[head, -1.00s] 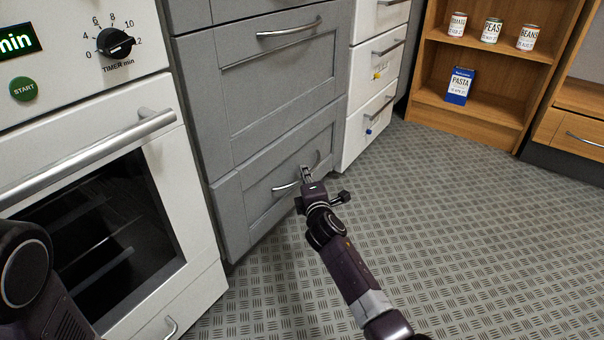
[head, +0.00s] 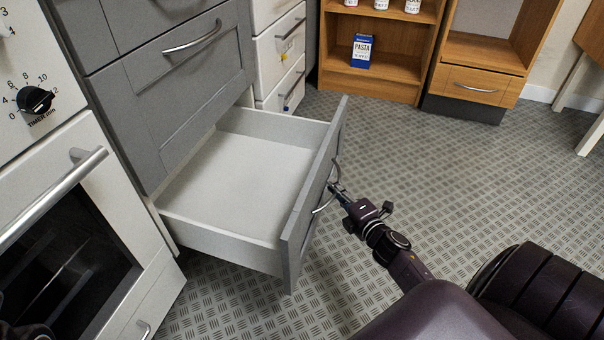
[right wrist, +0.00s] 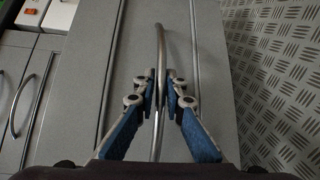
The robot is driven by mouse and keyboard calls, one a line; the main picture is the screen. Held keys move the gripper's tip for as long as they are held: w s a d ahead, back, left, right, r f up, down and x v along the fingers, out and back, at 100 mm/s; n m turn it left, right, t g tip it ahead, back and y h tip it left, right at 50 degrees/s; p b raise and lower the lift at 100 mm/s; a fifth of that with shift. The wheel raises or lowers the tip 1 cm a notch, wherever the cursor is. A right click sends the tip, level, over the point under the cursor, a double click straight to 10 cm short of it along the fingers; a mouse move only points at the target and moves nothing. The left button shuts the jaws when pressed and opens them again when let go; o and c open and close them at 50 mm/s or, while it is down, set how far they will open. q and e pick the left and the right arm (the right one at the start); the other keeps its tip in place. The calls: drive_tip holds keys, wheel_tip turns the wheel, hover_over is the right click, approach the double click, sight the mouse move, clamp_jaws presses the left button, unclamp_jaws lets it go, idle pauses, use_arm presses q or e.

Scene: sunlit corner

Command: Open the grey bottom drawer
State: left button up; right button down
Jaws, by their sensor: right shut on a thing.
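The grey bottom drawer (head: 315,195) stands pulled far out of the grey cabinet in the head view. Its pale inside (head: 235,180) shows and is empty. My right gripper (head: 335,188) is at the curved metal handle (head: 325,200) on the drawer front. In the right wrist view the blue-padded fingers (right wrist: 161,100) are shut on the handle (right wrist: 161,50), one on each side of the bar. Of my left arm only a dark bit shows at the bottom left corner of the head view; its gripper is out of view.
The white oven (head: 100,230) stands left of the drawer. A white drawer unit (head: 280,55) is behind it. A wooden shelf (head: 390,85) with a blue pasta box (head: 361,52) and cans stands at the back. The patterned floor (head: 480,170) to the right is clear.

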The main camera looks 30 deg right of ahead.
drive_tip(key=s+d+p, duration=0.1)
drive_tip(key=s+d, duration=0.7)
drive_tip(key=s, duration=0.3)
drive_tip(key=shift+d, duration=0.25)
drive_tip(key=c, duration=2.3)
unclamp_jaws()
drive_tip(key=shift+o, duration=0.2)
drive_tip(key=s+a+r, duration=0.1)
drive_tip(key=s, duration=1)
drive_tip(key=shift+s+a+r, duration=0.3)
drive_tip(key=shift+s, duration=0.1)
drive_tip(key=shift+s, duration=0.1)
